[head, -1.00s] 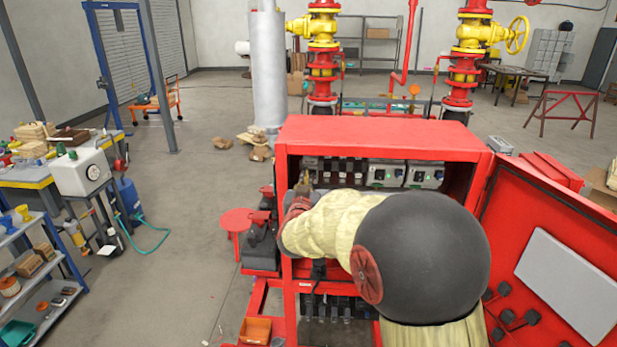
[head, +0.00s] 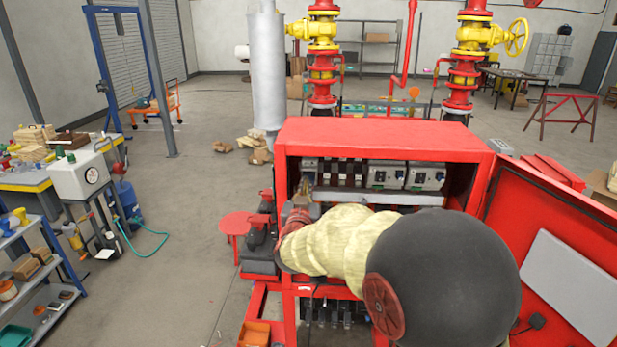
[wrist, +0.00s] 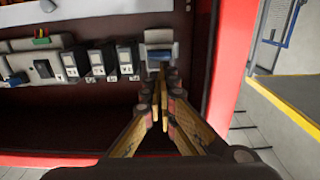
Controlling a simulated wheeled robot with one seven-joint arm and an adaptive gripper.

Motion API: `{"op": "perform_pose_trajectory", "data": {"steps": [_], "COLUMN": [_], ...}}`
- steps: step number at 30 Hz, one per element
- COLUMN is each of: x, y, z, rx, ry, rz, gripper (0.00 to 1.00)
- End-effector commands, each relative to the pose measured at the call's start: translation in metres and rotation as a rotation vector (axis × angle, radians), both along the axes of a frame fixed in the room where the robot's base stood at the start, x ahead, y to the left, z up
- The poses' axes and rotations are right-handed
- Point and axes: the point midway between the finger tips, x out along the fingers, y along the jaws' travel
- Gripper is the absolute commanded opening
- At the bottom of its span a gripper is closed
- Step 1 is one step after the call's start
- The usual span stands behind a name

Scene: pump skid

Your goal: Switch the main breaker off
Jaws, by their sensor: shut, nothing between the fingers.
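A row of breakers sits inside the open red cabinet (head: 388,137). A wider grey unit with a blue-grey bar (wrist: 160,48) stands at the end of the row in the wrist view. It looks like the main breaker, and in the head view it is at the far left of the row (head: 309,165). My gripper (wrist: 163,70) is shut and empty, its fingertips right at the lower edge of this unit. I cannot tell whether they touch it or which way its switch is set. In the head view my arm hides most of the gripper.
Several narrow breakers (wrist: 99,63) stand beside the wide unit, and white-grey modules (head: 405,176) fill the right part of the row. The cabinet's red side wall (wrist: 227,60) is close to my gripper. The open door (head: 545,235) stands to the right.

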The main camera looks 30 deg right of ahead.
Motion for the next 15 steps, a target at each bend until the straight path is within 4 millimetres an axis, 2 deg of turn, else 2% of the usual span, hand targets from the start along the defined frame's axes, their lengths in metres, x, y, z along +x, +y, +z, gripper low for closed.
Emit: {"op": "perform_pose_trajectory", "data": {"steps": [15], "x": [-0.030], "y": [0.021], "z": [0.002], "rx": [0.000], "ry": [0.002], "rz": [0.002], "gripper": [0.00]}}
